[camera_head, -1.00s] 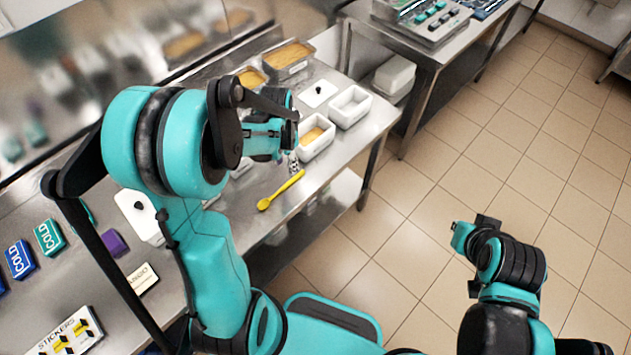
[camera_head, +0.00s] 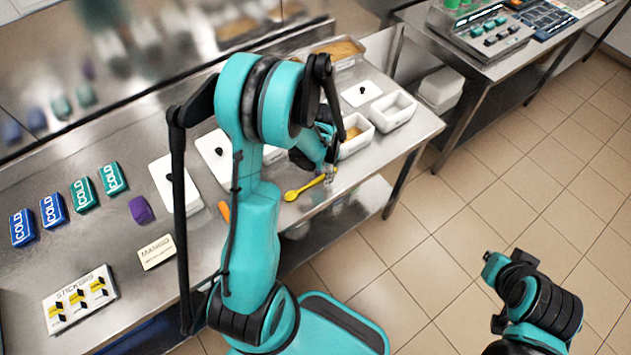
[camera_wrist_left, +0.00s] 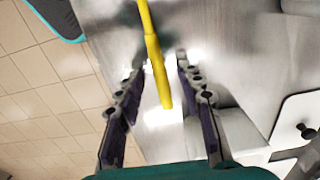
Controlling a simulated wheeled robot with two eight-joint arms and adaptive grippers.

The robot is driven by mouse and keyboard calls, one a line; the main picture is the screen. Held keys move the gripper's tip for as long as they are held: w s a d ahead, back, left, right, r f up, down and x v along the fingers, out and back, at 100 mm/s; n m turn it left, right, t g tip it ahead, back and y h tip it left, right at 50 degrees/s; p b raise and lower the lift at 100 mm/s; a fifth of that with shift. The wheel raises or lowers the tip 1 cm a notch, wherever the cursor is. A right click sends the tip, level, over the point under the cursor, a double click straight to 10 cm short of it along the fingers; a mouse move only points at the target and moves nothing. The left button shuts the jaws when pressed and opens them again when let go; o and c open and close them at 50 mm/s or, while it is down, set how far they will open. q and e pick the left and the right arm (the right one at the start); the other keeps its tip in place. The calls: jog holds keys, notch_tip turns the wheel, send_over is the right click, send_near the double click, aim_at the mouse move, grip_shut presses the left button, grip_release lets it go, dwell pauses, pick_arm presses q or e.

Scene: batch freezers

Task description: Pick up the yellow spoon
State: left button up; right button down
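The yellow spoon (camera_head: 305,188) lies on the steel table near its front edge, bowl end to the left in the head view. My left gripper (camera_head: 330,175) is at the handle end of the spoon and partly covers it. In the left wrist view, my left gripper (camera_wrist_left: 153,72) is open, with the spoon's handle (camera_wrist_left: 158,75) between its two fingers. A gap shows on each side, so the fingers do not grip it. My right gripper (camera_head: 494,266) hangs over the floor at the right; its fingers cannot be made out.
White tubs (camera_head: 393,109) and a white lid (camera_head: 361,93) stand behind the spoon. More lids (camera_head: 213,152), a purple block (camera_head: 141,210), COLD boxes (camera_head: 82,193) and a stickers sheet (camera_head: 80,299) lie to the left. Open tiled floor lies right of the table.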

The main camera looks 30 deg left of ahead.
pick_arm(q)
grip_shut()
jog(key=shift+r, duration=0.15)
